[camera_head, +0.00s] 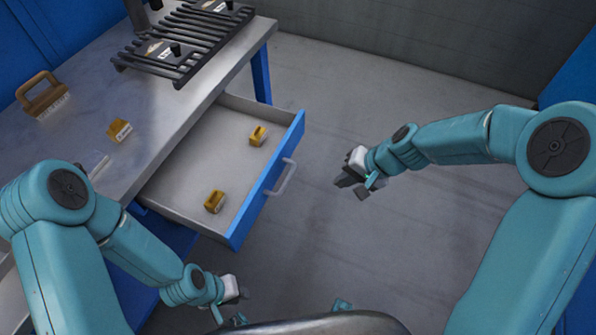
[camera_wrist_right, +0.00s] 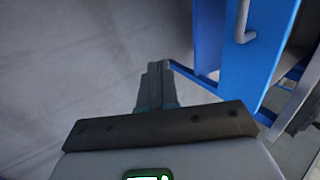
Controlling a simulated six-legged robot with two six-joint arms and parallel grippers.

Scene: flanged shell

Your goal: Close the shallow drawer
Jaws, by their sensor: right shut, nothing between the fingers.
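The shallow drawer (camera_head: 188,168) is pulled out from the metal workbench, with a blue front (camera_head: 266,183) and a grey bar handle (camera_head: 281,178). Two small brass-coloured blocks (camera_head: 257,135) (camera_head: 214,201) lie inside it. My right gripper (camera_head: 352,184) is shut and empty, to the right of the handle and apart from it. In the right wrist view its closed fingers (camera_wrist_right: 155,82) point toward the area left of the blue drawer front (camera_wrist_right: 235,60), with the handle (camera_wrist_right: 244,22) at the top. My left gripper (camera_head: 236,290) is below the drawer's near corner; its fingers are too small to read.
A blue bench leg (camera_head: 261,75) stands behind the drawer. The grey floor (camera_head: 385,110) right of the drawer is clear.

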